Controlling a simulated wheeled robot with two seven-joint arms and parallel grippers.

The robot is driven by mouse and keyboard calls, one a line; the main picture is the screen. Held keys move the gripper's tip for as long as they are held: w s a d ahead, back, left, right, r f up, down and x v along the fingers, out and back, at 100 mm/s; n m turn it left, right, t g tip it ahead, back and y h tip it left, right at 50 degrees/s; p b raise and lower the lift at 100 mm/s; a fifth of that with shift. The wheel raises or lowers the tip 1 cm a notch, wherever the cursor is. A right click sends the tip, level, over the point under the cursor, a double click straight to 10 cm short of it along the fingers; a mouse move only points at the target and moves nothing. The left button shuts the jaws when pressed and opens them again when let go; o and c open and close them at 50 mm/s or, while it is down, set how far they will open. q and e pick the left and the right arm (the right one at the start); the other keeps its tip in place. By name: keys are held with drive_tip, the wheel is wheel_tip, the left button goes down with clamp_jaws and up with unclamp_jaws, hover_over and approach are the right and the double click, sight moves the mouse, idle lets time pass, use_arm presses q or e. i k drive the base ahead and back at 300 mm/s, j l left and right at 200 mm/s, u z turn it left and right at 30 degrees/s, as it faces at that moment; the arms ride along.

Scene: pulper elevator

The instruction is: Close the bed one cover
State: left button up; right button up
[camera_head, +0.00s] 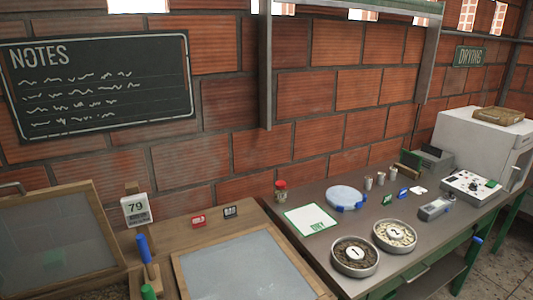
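A wood-framed panel with a dark see-through pane (60,245) stands tilted up at the left, with a metal handle (12,188) at its top left. A second wood-framed pane (245,270), greyish, lies about flat at the bottom middle, its near part cut off. No label shows which of these is bed one's cover. What lies under or below the raised panel is mostly out of frame. Neither of my grippers is in view.
A red tag (198,221) and black tag (230,211) sit behind. The right table (300,190) carries two numbered bowls (354,268) (395,248) and instruments.

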sight(88, 187)
drive_tip(key=u, duration=1.7)
